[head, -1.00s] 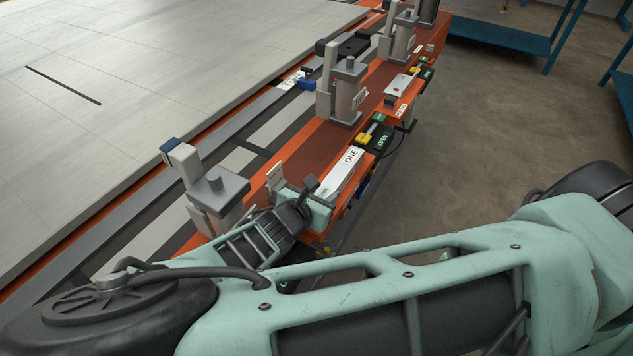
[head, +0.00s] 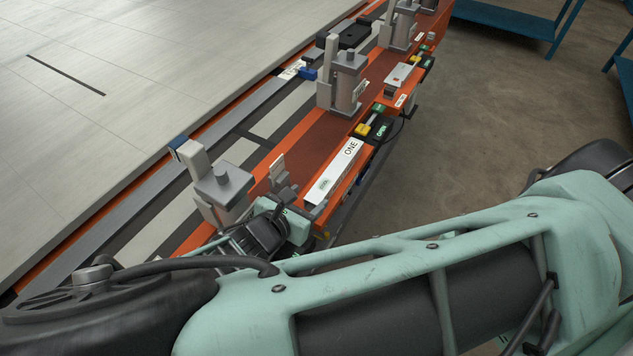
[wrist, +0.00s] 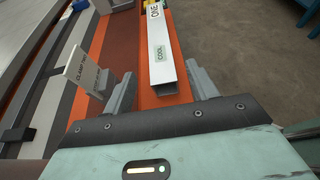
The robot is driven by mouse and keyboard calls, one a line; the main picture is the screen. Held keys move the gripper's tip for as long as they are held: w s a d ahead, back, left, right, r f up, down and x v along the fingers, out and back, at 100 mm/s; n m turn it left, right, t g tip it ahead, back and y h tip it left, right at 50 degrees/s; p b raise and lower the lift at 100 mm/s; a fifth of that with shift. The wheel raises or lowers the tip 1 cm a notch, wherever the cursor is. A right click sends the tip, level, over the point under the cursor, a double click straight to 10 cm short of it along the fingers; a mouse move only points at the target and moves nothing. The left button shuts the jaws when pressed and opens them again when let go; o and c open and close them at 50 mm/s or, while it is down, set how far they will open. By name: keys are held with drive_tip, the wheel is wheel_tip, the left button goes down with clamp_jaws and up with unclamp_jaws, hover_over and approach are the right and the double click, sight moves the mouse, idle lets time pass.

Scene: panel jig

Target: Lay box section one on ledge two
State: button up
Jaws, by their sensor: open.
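Box section one (head: 332,174) is a long pale bar marked ONE, lying along the orange beam. In the wrist view the box section (wrist: 173,62) also carries a green-lettered COOL label, and its hollow near end faces me. My gripper (head: 304,200) is open at that near end. In the wrist view my gripper (wrist: 163,88) has one finger on each side of the bar's near end, with a gap to the left finger; I cannot tell whether the right one touches. I cannot make out which surface is ledge two.
Grey clamp posts (head: 222,188) and (head: 345,80) stand along the orange beam (head: 315,135). A small lettered plate (wrist: 88,70) stands just left of my left finger. A yellow-and-black OPEN switch (head: 372,130) is on the beam's right side. Open floor (head: 470,130) lies to the right.

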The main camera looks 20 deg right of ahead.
drive_tip(key=v, duration=0.3)
drive_tip(key=shift+s+a+r+p, duration=0.1)
drive_tip(key=shift+a+p, duration=0.05)
drive_tip(key=shift+p, duration=0.25)
drive_tip(key=s+r+m+g+y, duration=0.2)
drive_tip(key=s+r+m+y, duration=0.1)
drive_tip(key=r, duration=0.4)
drive_tip(key=s+d+r+m+g+y, duration=0.1)
drive_tip(key=s+r+m+g+y, duration=0.2)
drive_tip(key=s+r+m, duration=0.3)
drive_tip(key=s+d+r+m+g+y, duration=0.1)
drive_tip(key=s+r+m+y, duration=0.3)
drive_tip(key=r+m, duration=0.4)
wheel_tip(320, 180, up, 2)
drive_tip(key=shift+s+d+r+g+y, duration=0.15)
drive_tip(key=shift+s+g+y, duration=0.25)
drive_tip(key=shift+g+y, duration=0.4)
